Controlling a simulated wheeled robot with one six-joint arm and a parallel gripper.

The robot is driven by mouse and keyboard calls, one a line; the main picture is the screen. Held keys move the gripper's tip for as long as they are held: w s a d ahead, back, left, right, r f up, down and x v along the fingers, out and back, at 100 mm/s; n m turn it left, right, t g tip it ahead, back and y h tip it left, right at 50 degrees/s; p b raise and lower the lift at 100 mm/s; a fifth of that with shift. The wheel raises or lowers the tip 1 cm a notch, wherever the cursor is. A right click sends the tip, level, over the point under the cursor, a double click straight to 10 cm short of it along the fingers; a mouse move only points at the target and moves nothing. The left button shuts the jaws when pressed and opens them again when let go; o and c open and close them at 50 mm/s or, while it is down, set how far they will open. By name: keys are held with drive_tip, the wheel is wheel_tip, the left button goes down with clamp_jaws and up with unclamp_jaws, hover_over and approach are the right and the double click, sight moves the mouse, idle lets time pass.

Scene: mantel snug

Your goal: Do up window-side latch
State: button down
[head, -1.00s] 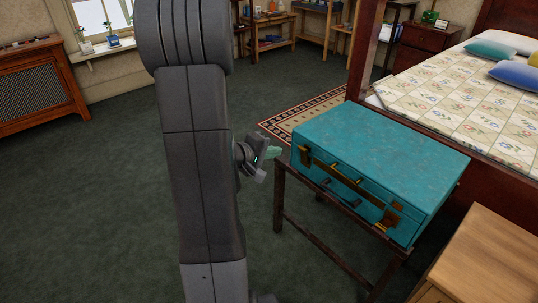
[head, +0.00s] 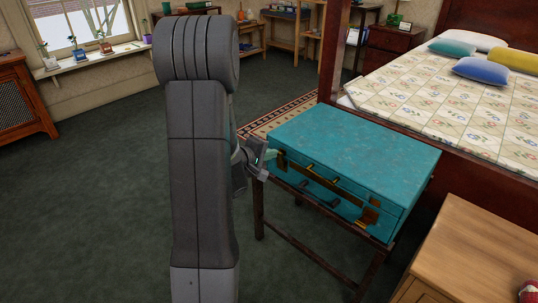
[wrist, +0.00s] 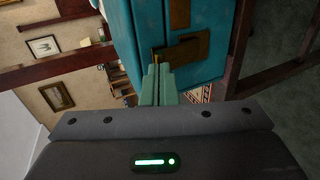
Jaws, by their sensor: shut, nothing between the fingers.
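A teal suitcase (head: 350,140) lies flat and closed on a dark wooden rack (head: 258,210). Its window-side latch (head: 282,160) is a brass fitting near the left end of the front face. In the wrist view brass latch parts (wrist: 185,50) show just beyond my fingers; whether they are fastened is not clear. The other brass latch (head: 369,215) is near the right end. My gripper (head: 272,154) is shut and empty, its pale green fingertips close to the window-side latch. They also show in the wrist view (wrist: 158,72); I cannot tell whether they touch it.
Dark handles (head: 318,195) are on the suitcase front. A wooden cabinet (head: 470,250) stands at the right front, and a bed (head: 450,105) is behind the suitcase. The window (head: 75,20) is at the back left. Green carpet (head: 100,200) is free on the left.

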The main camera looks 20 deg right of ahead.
drive_tip(key=shift+r, duration=0.1)
drive_tip(key=shift+w+d+r+g+y+p, duration=0.25)
drive_tip(key=shift+d+r+g+y+p, duration=0.2)
drive_tip(key=shift+d+y+p, duration=0.25)
drive_tip(key=shift+w+d+y, duration=0.15)
drive_tip(key=shift+d+y, duration=0.05)
drive_tip(key=shift+y, duration=0.3)
drive_tip(key=shift+r+p, duration=0.4)
drive_tip(key=shift+r, duration=0.4)
drive_tip(key=p+v, duration=0.2)
drive_tip(key=v, duration=1.2)
drive_tip(key=shift+a+f, duration=0.15)
drive_tip(key=shift+f, duration=0.1)
